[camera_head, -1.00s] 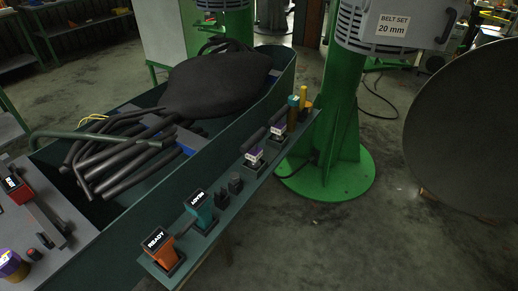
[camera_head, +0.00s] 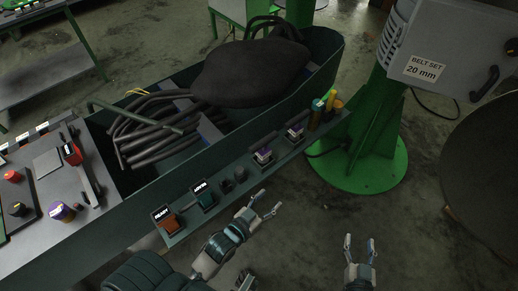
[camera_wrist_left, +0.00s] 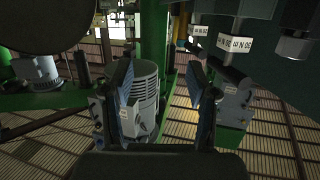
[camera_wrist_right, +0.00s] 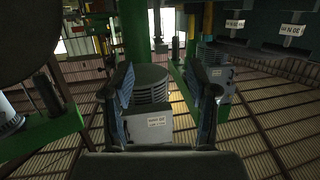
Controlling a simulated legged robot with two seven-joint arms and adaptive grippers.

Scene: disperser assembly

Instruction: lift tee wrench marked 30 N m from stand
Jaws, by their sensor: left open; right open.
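In the left wrist view, an upside-down label (camera_wrist_left: 235,43) appears to read 30 N m; similar labels show in the right wrist view (camera_wrist_right: 291,30), less clearly. My left gripper (camera_head: 267,202) is open and empty, in front of the rail and apart from it. My right gripper (camera_head: 359,241) is open and empty, farther right over the floor.
A green column base (camera_head: 370,165) stands right. Floor between is clear.

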